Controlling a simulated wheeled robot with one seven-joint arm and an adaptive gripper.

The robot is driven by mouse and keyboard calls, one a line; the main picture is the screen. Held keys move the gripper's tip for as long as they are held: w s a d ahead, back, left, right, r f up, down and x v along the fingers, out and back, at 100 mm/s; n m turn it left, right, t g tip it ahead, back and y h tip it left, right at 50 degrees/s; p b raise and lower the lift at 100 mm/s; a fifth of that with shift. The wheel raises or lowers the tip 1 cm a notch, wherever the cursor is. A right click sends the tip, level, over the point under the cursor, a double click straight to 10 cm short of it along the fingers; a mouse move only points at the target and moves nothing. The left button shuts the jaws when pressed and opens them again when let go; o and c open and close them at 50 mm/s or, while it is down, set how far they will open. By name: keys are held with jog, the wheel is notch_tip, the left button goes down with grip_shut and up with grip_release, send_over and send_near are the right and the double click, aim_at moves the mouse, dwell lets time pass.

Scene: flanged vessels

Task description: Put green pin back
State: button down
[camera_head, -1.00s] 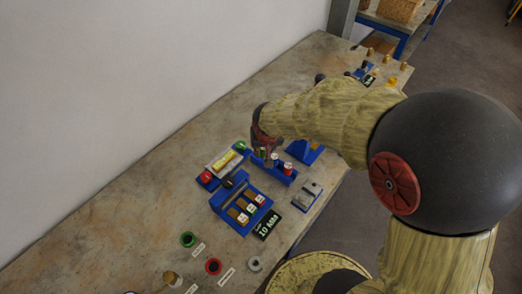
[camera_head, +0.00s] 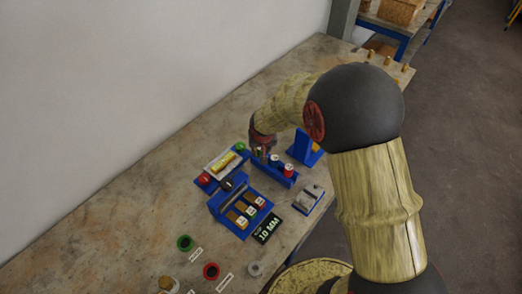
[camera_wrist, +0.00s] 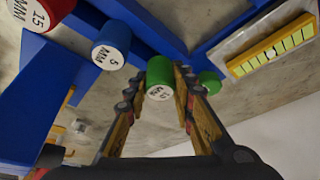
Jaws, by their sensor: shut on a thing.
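My gripper (camera_wrist: 162,92) is shut on the green pin (camera_wrist: 159,75), whose pale end face reads "10 MM" in the wrist view. In the head view my gripper (camera_head: 260,146) is at the left end of the blue pin rack (camera_head: 280,174). The white-and-blue pin (camera_head: 274,159) and the red pin (camera_head: 288,170) stand in the rack.
A tray with a yellow gauge (camera_head: 223,162) is at the left, and a blue stand (camera_head: 306,149) at the right.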

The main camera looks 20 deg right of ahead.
jog(key=shift+f+b, duration=0.3)
jog(key=shift+b, duration=0.1)
jog(key=c, duration=1.5)
grip_release()
